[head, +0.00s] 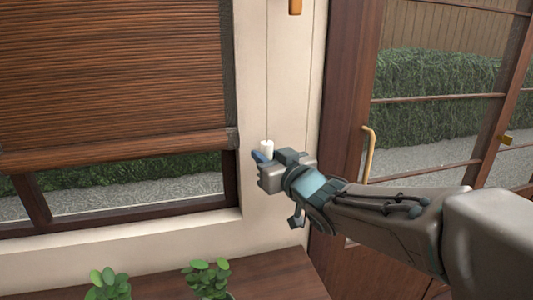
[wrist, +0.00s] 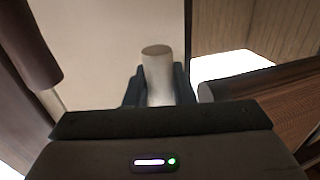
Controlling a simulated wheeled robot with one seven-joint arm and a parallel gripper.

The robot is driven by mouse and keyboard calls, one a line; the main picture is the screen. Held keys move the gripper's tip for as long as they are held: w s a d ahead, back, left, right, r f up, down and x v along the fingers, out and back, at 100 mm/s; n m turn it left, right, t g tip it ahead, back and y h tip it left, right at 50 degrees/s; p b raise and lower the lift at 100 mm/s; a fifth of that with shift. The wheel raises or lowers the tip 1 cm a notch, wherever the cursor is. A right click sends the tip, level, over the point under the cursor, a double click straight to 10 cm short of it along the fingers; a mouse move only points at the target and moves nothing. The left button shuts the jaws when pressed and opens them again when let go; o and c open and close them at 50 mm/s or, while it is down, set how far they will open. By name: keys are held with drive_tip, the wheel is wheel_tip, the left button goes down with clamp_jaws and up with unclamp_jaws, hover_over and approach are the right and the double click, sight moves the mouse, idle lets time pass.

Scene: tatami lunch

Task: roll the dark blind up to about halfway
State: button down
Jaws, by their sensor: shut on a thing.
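The dark wooden slatted blind (head: 115,75) hangs over the window at left in the head view. Its bottom edge is above the sill, with a strip of hedge and gravel showing below it. A thin cord runs down the cream wall right of the blind to a white pull (head: 266,147). My gripper (head: 263,156) is shut on this pull, beside the blind's lower right corner. In the wrist view the pale cylindrical pull (wrist: 158,75) stands between the two dark fingers, and its lower part is hidden by the gripper body.
A wooden door with glass panes and a brass handle (head: 369,152) is at right. Green potted plants (head: 207,278) stand on a wooden surface (head: 275,275) below the window. An orange-brown wooden piece (head: 295,6) shows at the top of the wall.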

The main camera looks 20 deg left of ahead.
drive_tip(key=shift+f+b, duration=0.85)
drive_tip(key=shift+f, duration=0.8)
drive_tip(key=c, duration=1.2)
unclamp_jaws()
drive_tip(key=shift+r, duration=0.1)
drive_tip(key=shift+c, duration=0.2)
drive_tip(key=p+v, duration=0.1)
drive_tip(key=v, duration=1.2)
drive_tip(key=shift+s+d, duration=0.25)
drive_tip(key=shift+d, duration=0.1)
drive_tip(key=shift+r, duration=0.1)
